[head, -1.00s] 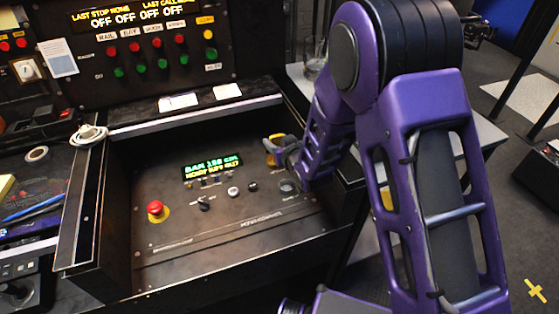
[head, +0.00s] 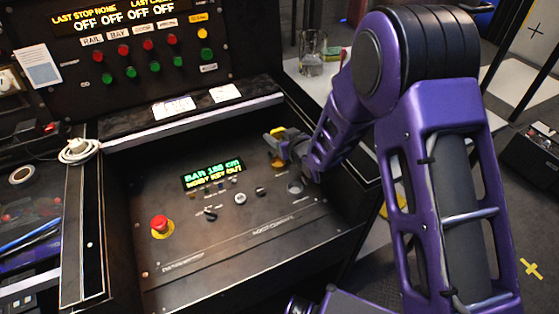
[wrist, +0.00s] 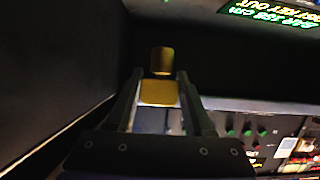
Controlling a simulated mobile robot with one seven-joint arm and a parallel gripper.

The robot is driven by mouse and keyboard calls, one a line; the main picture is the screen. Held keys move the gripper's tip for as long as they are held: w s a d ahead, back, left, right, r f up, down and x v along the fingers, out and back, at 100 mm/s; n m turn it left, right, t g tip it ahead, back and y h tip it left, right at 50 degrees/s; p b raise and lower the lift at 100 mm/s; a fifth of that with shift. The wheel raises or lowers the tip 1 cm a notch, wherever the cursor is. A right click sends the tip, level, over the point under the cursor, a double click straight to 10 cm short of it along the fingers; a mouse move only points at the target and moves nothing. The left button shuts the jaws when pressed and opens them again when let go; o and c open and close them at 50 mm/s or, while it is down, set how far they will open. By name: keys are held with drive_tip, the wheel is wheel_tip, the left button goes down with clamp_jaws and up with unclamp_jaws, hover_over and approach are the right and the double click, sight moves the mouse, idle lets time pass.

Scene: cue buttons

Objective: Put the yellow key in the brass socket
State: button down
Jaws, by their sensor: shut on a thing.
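My gripper (head: 277,147) is over the right part of the dark control panel, beside its right wall. It is shut on the yellow key (wrist: 159,93), which shows between the two fingers in the wrist view. In the head view the fingers partly hide the key. A round ringed fitting (head: 295,187) sits on the panel below the gripper. It looks greyish, and I cannot tell whether it is the brass socket.
The panel has a lit display (head: 213,175), small knobs and a red mushroom button (head: 160,224). An upright board with red and green buttons (head: 131,72) stands behind. A glass (head: 312,55) stands on the side table. Raised walls enclose the panel.

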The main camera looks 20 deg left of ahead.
wheel_tip(320, 180, down, 8)
drive_tip(key=shift+r+b, duration=0.1)
drive_tip(key=shift+b, duration=0.4)
drive_tip(key=shift+c, duration=1.4)
unclamp_jaws()
drive_tip(key=shift+f, duration=0.2)
drive_tip(key=shift+r, duration=0.2)
drive_tip(key=p+v, duration=0.1)
drive_tip(key=v, duration=1.1)
drive_tip(key=shift+d+f, duration=0.1)
